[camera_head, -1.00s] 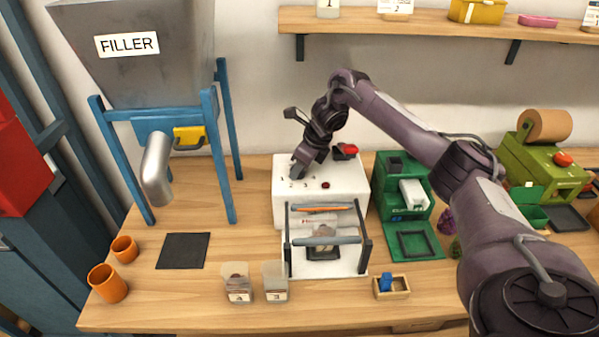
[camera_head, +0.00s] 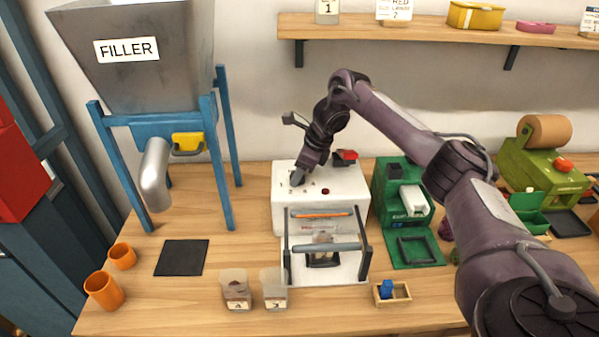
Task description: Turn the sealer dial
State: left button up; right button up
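The white sealer (camera_head: 345,205) stands in the middle of the table, with several dark marks and a small red button (camera_head: 325,191) on its top. My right gripper (camera_head: 297,180) points down onto the left part of that top, where the marks are. The gripper covers the dial, so I cannot see the dial itself or how far the fingers are apart. The sealer's front frame with its bars (camera_head: 325,247) stands over a small dark-and-clear item (camera_head: 323,258). My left gripper is not in view.
The filler (camera_head: 150,60) stands at the left behind a dark mat (camera_head: 181,257) and two orange cups (camera_head: 104,290). Two clear containers (camera_head: 236,290) stand in front of the sealer. A green machine (camera_head: 402,205) is close on its right. A wooden shelf (camera_head: 440,28) runs above.

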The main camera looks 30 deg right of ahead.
jog(key=shift+o, duration=1.2)
jog(key=p+v, duration=0.2)
jog(key=v, duration=0.5)
jog(key=shift+r, duration=0.35)
jog(key=shift+s+d, duration=0.1)
jog(key=shift+s, duration=0.05)
